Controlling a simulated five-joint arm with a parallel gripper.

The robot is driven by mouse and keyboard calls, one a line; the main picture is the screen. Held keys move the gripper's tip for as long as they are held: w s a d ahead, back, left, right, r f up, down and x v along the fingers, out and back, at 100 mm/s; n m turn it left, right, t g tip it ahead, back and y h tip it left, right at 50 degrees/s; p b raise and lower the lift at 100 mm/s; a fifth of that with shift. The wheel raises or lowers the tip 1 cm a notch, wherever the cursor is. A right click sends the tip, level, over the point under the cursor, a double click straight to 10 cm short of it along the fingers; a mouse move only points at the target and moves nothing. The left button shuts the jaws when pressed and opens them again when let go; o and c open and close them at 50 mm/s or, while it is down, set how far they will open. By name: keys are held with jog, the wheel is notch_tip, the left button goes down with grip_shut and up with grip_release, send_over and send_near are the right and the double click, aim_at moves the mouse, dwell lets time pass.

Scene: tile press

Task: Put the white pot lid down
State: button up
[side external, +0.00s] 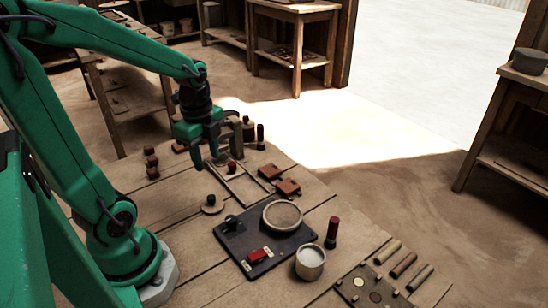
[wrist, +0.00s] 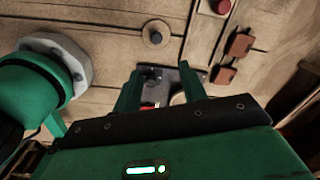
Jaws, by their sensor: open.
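A small pale tan round lid with a dark knob (side external: 212,208) lies flat on the wooden table, left of the black board. It also shows in the wrist view (wrist: 155,33), beyond my fingertips. My gripper (side external: 217,156) is open and raised above the table, behind the lid in the side view and apart from it. Its two fingers show in the wrist view (wrist: 161,82) with nothing held between them. A pale cream pot (side external: 310,262) stands upright at the front edge of the black board. The lid is not on it.
The black board (side external: 238,240) carries a dark knob, a red block and a large round tan dish (side external: 283,216). A dark red cylinder (side external: 331,233) stands to its right. Red-brown blocks (side external: 287,187) and a thin rectangular frame (side external: 262,190) lie behind. Bare table surrounds the lid.

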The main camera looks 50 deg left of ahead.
jog(key=s+d+r+n+t, duration=0.1)
jog(key=d+r+n+t, duration=0.4)
jog(key=d+r+n, duration=0.4)
jog(key=n, duration=0.4)
jog(key=shift+s+d+r+n, duration=0.2)
jog(key=shift+s+d+n, duration=0.1)
jog(key=shift+s, duration=0.1)
